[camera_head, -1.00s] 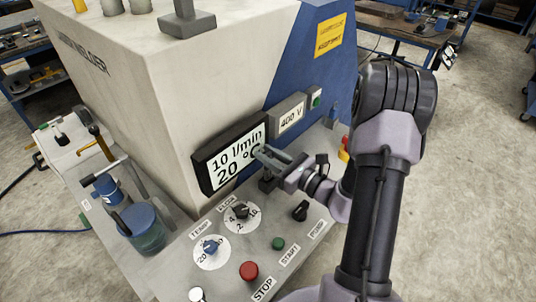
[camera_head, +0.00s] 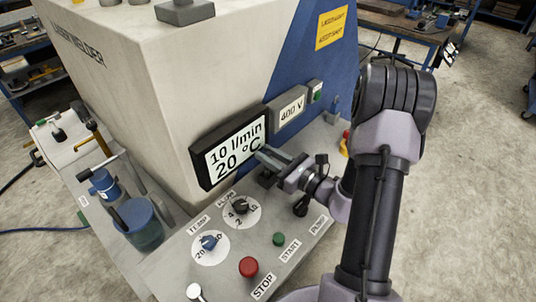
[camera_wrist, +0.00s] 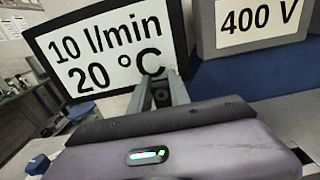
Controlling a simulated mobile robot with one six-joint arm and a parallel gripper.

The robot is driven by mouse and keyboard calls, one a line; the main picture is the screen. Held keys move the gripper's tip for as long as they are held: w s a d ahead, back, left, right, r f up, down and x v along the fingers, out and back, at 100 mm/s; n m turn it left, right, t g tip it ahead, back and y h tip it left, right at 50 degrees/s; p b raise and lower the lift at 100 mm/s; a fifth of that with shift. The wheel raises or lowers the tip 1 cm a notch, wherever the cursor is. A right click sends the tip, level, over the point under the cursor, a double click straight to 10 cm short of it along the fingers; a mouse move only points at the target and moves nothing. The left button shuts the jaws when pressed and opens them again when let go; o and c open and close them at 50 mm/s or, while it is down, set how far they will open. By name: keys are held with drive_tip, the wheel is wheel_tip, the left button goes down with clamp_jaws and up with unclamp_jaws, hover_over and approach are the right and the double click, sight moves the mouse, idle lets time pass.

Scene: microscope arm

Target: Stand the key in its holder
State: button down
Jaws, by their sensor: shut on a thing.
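My gripper (camera_head: 262,158) is in front of the machine's large display, over the back of the sloped control panel. Its fingers are shut on a small dark piece that I take to be the key (camera_wrist: 162,98). Most of it is hidden between the fingers, so its shape and tilt do not show clearly. In the wrist view the two grey fingers (camera_wrist: 163,84) reach toward the lower edge of the display. I cannot pick out the key's holder with certainty in either view.
The display (camera_head: 235,150) and the 400 V box (camera_head: 288,112) stand close behind my gripper. The panel carries a red STOP button (camera_head: 248,267), a green START button (camera_head: 279,239) and several dials. A blue cup (camera_head: 143,225) and a T-handled fitting (camera_head: 104,186) stand at left.

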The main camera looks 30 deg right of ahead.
drive_tip(key=shift+f+b, duration=0.65)
drive_tip(key=shift+f, duration=0.15)
drive_tip(key=c, duration=1.1)
unclamp_jaws()
drive_tip(key=p+v, duration=0.2)
drive_tip(key=v, duration=1.5)
drive_tip(key=shift+s+d+r+p, duration=0.1)
drive_tip(key=shift+s+p, duration=0.1)
drive_tip(key=shift+p, duration=0.1)
